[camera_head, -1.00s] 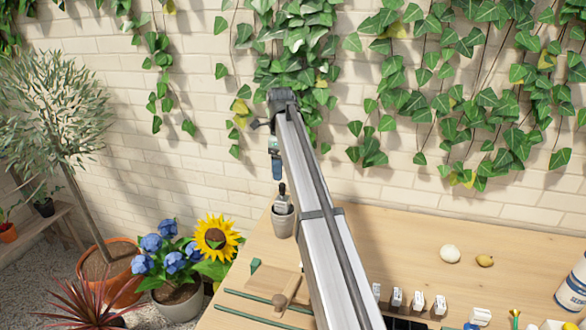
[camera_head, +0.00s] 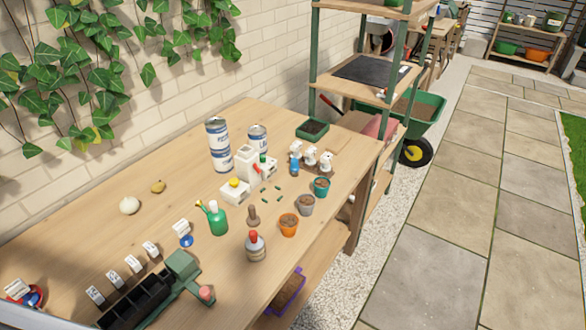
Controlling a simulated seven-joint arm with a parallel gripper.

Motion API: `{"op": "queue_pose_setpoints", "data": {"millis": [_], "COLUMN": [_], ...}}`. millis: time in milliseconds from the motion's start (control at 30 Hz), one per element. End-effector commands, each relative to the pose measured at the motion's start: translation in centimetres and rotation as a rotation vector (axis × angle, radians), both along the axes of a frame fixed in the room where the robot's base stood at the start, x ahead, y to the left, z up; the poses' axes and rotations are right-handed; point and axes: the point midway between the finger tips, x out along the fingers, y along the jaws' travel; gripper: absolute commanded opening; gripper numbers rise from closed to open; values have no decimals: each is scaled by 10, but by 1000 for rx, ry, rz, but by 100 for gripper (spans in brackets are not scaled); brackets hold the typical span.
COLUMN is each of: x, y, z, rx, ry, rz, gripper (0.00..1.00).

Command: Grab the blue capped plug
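My gripper is outside the view; only a pale strip of what looks like my arm (camera_head: 30,322) shows at the bottom left corner. A small blue item (camera_head: 187,241) sits on the wooden table below a white tag, near a green tool with a black tray. Another small blue piece (camera_head: 295,169) stands by several white-topped items toward the back right. Both are too small to tell which is the blue capped plug.
Green bottle (camera_head: 218,220), red-capped bottle (camera_head: 255,246), small pots (camera_head: 289,224), tall cans (camera_head: 218,146) and a black tray (camera_head: 150,297) crowd the table (camera_head: 95,215). A green-posted shelf (camera_head: 312,60) rises at the far end. The back-left tabletop is mostly clear.

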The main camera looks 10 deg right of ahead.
Motion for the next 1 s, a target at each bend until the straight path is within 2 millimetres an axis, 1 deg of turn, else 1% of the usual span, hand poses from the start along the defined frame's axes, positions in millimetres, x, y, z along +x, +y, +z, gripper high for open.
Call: {"op": "queue_pose_setpoints", "data": {"millis": [467,567,700,800,1000], "x": [0,0,0,0,0], "y": [0,0,0,0,0], "z": [0,0,0,0,0], "rx": [0,0,0,0,0], "ry": [0,0,0,0,0], "rz": [0,0,0,0,0], "gripper": [77,69,56,48,48]}}
